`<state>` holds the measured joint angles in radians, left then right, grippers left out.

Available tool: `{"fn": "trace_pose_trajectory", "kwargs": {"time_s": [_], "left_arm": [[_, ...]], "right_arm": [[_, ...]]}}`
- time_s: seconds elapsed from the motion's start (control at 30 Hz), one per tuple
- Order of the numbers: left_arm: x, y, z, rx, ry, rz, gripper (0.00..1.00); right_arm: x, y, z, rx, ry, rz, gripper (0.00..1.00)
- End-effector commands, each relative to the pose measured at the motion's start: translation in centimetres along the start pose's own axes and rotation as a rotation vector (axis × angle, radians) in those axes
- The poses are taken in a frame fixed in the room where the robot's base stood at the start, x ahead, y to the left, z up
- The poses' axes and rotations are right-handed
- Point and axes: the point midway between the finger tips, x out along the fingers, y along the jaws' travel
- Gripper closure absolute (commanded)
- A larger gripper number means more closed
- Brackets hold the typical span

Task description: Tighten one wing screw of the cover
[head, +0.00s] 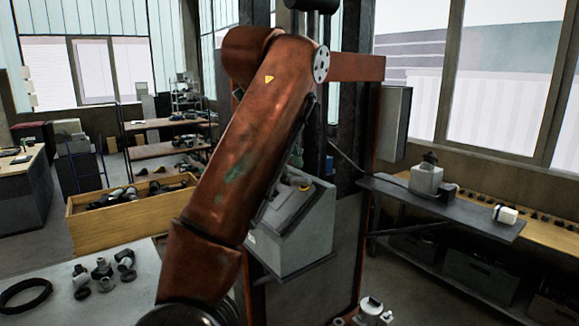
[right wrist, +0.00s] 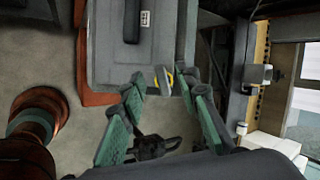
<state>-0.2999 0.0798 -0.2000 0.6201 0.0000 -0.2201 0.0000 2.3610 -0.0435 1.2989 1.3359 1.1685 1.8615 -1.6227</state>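The grey cover (head: 291,235) is a box with a sloped top, partly hidden behind my large orange-brown arm in the head view. The right wrist view shows its grey face (right wrist: 108,50) with a black handle. A wing screw (right wrist: 163,80) with a yellow ring is at the cover's edge. My right gripper (right wrist: 162,86) has its green fingers spread, one on each side of the wing screw; I cannot tell whether they touch it. In the head view only a bit of green finger (head: 297,156) shows beside my arm, above the cover. My left gripper is not in view.
A dark shelf (head: 440,208) with a grey-white device (head: 427,178) stands at right. A wooden crate (head: 130,228) with parts is at left, near a pale table (head: 110,300) holding several fittings and a black ring (head: 25,295). Rust-red posts (head: 372,220) frame the cover.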

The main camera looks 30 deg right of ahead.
Motion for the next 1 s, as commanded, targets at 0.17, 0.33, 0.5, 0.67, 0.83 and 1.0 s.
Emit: {"fn": "trace_pose_trajectory", "kwargs": {"time_s": [0.17,0.33,0.5,0.67,0.83,1.0], "left_arm": [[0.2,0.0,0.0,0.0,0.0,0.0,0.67],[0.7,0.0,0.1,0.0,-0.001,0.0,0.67],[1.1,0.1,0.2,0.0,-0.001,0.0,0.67],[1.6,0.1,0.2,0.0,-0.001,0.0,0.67],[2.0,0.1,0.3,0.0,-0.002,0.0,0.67],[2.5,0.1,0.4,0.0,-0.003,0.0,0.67]], "right_arm": [[0.2,0.0,-0.1,0.0,0.0,0.0,0.7],[0.8,0.1,-0.3,0.001,0.0,0.0,0.7],[1.4,0.1,-0.5,0.001,0.0,0.0,0.7],[2.0,0.1,-0.7,0.0,0.0,0.0,0.7],[2.6,0.1,-0.9,0.0,0.0,0.0,0.7],[3.2,0.1,-1.1,0.0,0.001,0.0,0.7]]}}
